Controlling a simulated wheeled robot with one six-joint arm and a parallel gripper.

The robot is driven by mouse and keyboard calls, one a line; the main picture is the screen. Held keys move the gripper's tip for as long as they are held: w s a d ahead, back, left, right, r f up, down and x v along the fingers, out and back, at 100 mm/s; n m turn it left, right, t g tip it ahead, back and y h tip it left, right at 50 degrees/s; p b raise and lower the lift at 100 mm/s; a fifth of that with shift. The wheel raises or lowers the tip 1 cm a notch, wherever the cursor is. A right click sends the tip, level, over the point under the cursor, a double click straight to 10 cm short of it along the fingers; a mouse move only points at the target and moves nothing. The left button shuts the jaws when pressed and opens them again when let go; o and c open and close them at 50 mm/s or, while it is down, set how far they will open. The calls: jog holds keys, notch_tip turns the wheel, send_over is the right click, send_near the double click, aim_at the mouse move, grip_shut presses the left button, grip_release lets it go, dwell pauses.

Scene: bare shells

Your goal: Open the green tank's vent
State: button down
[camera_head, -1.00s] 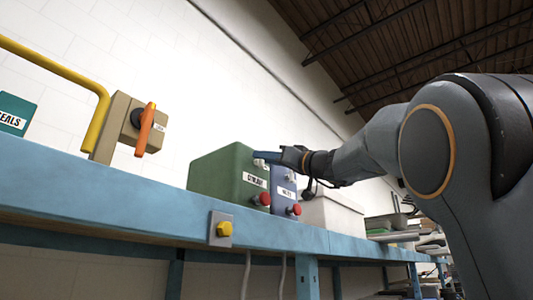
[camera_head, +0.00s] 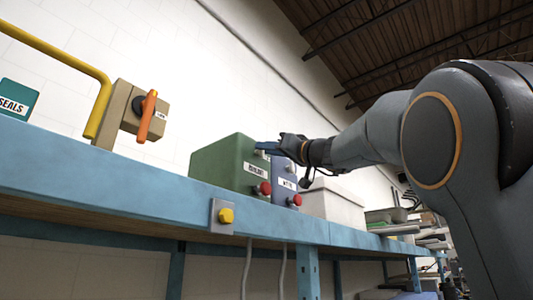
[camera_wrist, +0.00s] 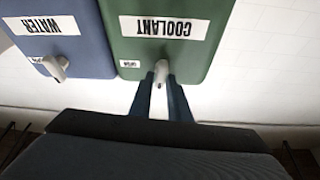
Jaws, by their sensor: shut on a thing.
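The green tank (camera_head: 222,163), labelled COOLANT in the wrist view (camera_wrist: 155,52), stands on the blue bench. Its vent is a small pale grey lever (camera_wrist: 161,70) on the tank's edge, with a small label beside it. My gripper (camera_wrist: 163,88) is shut on this lever, one dark blue finger on each side. In the head view my gripper (camera_head: 268,149) reaches in from the right at the tank's top, and the fingers partly hide the vent. The lever points nearly straight down in the wrist view.
A blue tank (camera_wrist: 60,42) labelled WATER stands close beside the green one, with its own tilted lever (camera_wrist: 56,67). Red knobs (camera_head: 264,188) are on the tank fronts. An orange-handled switch box (camera_head: 130,112), a yellow pipe (camera_head: 98,105) and a yellow button (camera_head: 226,215) are to the left.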

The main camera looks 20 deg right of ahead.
jog(key=shift+w+d+f+m+g+h+p, duration=0.15)
jog(key=shift+m+h+p, duration=1)
jog(key=shift+m, duration=2.3)
jog(key=shift+s+m+g+h+p, duration=0.1)
jog(key=shift+m+g+h+p, duration=0.35)
jog(key=shift+m+h, duration=2.05)
jog(key=shift+w+d+f+m+h+p, duration=0.1)
jog(key=shift+m+h+p, duration=0.65)
jog(key=shift+m, duration=3.6)
jog(key=shift+y+p, duration=0.3)
jog(key=shift+y, duration=0.2)
jog(key=c, duration=1.8)
grip_release()
jog(key=shift+a, duration=0.1)
